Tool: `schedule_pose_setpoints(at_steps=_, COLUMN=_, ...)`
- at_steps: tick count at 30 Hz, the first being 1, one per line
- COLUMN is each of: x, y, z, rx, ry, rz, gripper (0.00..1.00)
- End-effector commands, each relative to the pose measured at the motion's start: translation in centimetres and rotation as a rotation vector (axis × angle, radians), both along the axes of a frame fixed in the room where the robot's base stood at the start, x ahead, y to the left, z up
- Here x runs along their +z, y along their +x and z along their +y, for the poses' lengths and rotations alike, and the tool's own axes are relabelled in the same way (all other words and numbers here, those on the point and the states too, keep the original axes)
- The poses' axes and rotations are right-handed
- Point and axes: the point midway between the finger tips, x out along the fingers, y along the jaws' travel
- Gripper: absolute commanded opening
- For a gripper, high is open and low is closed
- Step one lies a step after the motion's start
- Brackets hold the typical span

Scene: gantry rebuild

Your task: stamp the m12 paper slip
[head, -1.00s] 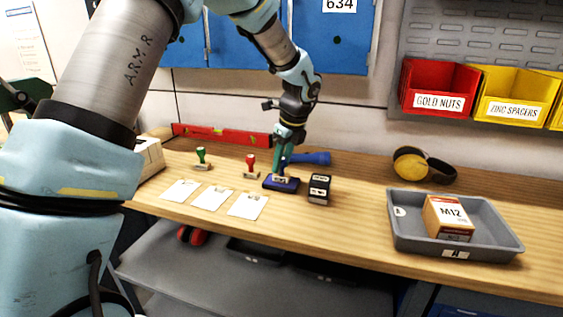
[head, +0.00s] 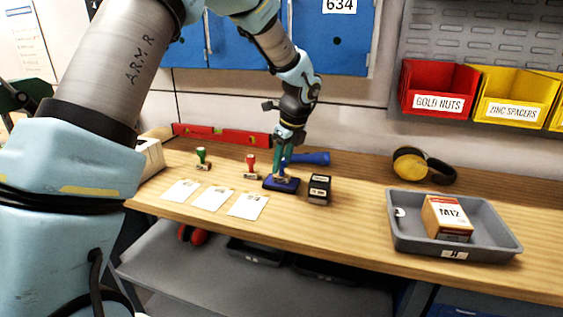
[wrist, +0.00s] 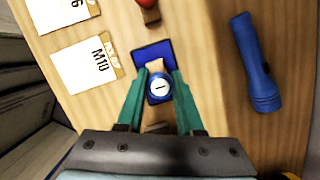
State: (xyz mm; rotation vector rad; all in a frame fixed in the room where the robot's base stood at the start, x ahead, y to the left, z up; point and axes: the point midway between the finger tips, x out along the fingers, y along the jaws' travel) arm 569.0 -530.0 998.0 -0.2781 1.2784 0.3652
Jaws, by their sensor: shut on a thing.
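My gripper (wrist: 155,88) is shut on a stamp with a blue handle and a pale round cap (wrist: 158,90). The stamp is upright over the blue ink pad (wrist: 146,54), its base at or just above the pad; I cannot tell if they touch. The pad also shows in the head view (head: 270,184). Three white slips lie left of the pad: a left one (head: 181,190), a middle one (head: 212,199) and a right one (head: 248,207). In the wrist view, the nearest slip (wrist: 88,65) reads M10 and another (wrist: 62,12) ends in 6. No M12 lettering is legible on a slip.
A green-handled stamp (head: 203,159) and a red-handled stamp (head: 250,167) stand behind the slips. A black box (head: 319,189) and a blue flashlight (wrist: 256,65) are close to the pad. A grey tray (head: 400,238) holds an M12 box (head: 447,218) at right.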

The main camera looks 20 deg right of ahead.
Motion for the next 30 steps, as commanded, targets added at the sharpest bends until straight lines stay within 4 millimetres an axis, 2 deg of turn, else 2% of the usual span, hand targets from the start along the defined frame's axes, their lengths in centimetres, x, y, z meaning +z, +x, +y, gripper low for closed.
schedule_pose_setpoints(at_steps=16, x=0.0, y=-0.1, z=0.1, rx=0.0, ry=0.004, rz=0.004, gripper=0.0)
schedule_pose_setpoints(at_steps=30, x=3.7, y=0.0, z=0.0, rx=0.001, ry=0.001, rz=0.002, gripper=0.0)
